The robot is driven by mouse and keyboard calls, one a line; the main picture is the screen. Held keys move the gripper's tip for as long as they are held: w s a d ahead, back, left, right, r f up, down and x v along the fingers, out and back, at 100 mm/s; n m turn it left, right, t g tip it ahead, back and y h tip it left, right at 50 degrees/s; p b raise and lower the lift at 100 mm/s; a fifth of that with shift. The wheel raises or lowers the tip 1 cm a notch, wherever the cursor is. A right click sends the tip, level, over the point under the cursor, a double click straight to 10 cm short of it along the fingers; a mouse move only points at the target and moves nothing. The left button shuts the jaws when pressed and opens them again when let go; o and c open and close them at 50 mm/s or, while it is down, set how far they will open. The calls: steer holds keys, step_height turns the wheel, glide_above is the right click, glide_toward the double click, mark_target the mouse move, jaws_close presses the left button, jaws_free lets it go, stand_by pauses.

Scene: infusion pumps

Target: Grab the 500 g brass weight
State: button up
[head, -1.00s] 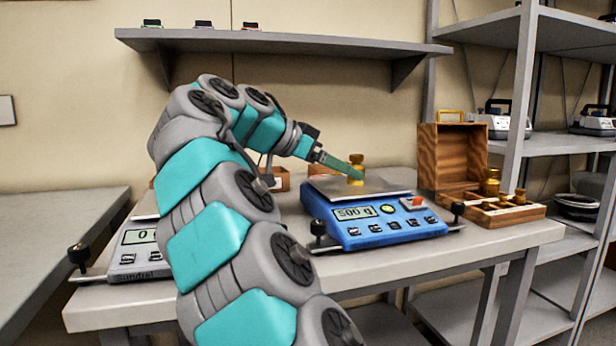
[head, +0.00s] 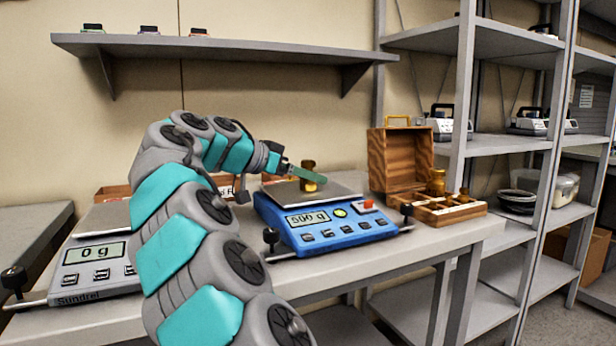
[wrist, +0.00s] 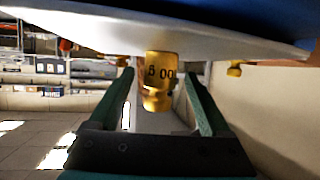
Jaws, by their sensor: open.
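The brass weight (head: 308,183) stands upright on the pan of the blue scale (head: 330,232), whose display reads 500 g. In the wrist view, which is upside down, the weight (wrist: 159,72) hangs from the pan and bears the marking "500". My gripper (wrist: 160,80) is open, with one green finger on each side of the weight. Gaps show between the fingers and the brass, so it is not gripped. In the head view my gripper (head: 308,173) is at the weight's upper part, and one finger hides some of it.
A grey scale (head: 90,265) reading 0 g stands at left. A wooden weight case (head: 400,160) with an open lid and smaller brass weights stands right of the blue scale. A wall shelf (head: 230,48) runs above the table. Metal shelving (head: 480,145) stands at right.

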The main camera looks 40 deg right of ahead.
steer(key=shift+d+f, duration=0.2)
steer(key=shift+d, duration=0.2)
steer(key=shift+c, duration=0.3)
jaws_close()
stand_by(0.4)
